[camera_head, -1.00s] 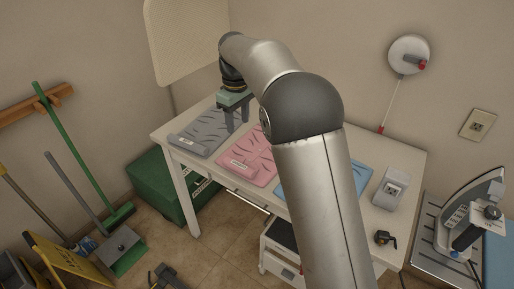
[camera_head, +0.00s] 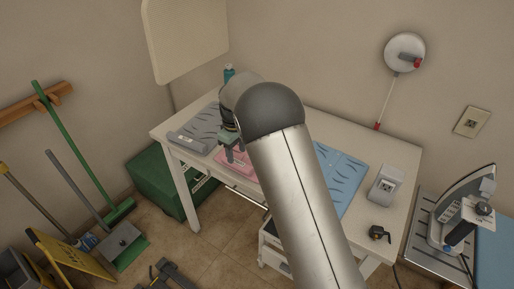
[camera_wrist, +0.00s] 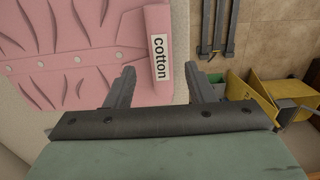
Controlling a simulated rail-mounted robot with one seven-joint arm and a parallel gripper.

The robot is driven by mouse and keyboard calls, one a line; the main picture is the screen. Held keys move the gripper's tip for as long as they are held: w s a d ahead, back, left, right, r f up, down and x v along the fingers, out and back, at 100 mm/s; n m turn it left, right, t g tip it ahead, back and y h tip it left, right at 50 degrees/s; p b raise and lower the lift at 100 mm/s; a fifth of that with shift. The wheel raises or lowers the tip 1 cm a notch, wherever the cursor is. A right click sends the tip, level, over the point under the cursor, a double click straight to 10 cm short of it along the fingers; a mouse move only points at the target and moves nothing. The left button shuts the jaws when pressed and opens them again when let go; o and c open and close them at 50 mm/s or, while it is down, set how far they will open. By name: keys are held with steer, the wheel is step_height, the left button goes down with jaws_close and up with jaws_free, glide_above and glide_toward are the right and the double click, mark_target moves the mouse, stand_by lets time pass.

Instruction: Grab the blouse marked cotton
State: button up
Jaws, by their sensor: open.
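The pink folded blouse (camera_wrist: 92,50) lies flat on the white table, and its white label (camera_wrist: 161,58) reads "cotton" in the wrist view. In the head view the pink blouse (camera_head: 232,164) is mostly hidden by my arm. My gripper (camera_head: 233,154) is over its front edge. The height above the cloth is hard to tell.
A grey folded garment (camera_head: 200,125) lies left and a blue one (camera_head: 340,175) right on the white table (camera_head: 403,165). A grey boxy device (camera_head: 385,186) and a small dark object (camera_head: 380,233) stand at the right. A teal-capped bottle (camera_head: 229,72) stands behind my arm.

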mark_target(237, 162)
steer(key=shift+s+f+p, duration=0.1)
steer(key=shift+f+p, duration=0.3)
steer(key=shift+f, duration=1.5)
jaws_close()
steer(key=shift+r, duration=0.1)
